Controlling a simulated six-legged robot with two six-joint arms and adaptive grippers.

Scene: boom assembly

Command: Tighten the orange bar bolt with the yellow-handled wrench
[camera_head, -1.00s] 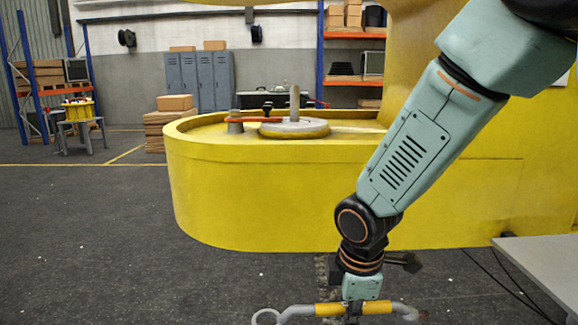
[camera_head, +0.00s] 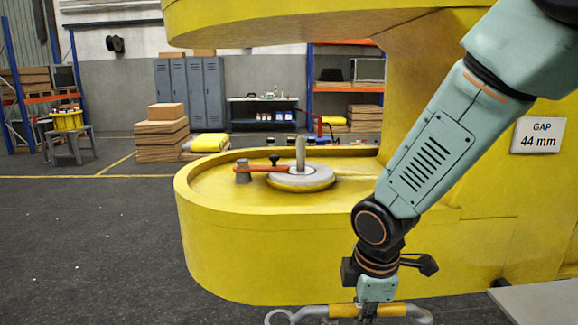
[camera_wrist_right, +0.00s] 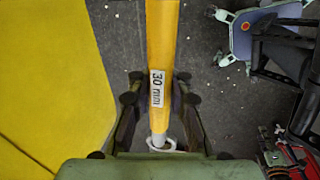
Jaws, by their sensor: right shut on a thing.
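The orange bar (camera_head: 262,168) lies on the yellow machine base, running from a grey post (camera_head: 243,173) to a round grey disc (camera_head: 302,178) with an upright pin. A small dark knob (camera_head: 273,159) stands above the bar. I cannot tell which of these is the bolt. My right gripper (camera_head: 368,313) is shut on the yellow-handled wrench (camera_head: 343,311), low in front of the base and apart from the bar. In the right wrist view the wrench handle (camera_wrist_right: 160,50) runs between the fingers, reads "30 mm" and has a grey ring end. My left gripper is out of view.
The yellow base (camera_head: 245,245) has a raised rim around the disc. A sign (camera_head: 538,135) reads "GAP 44 mm". A grey table edge (camera_head: 545,300) is at lower right. Open floor (camera_head: 90,240) lies to the left. Boxes (camera_head: 160,135) and lockers stand behind.

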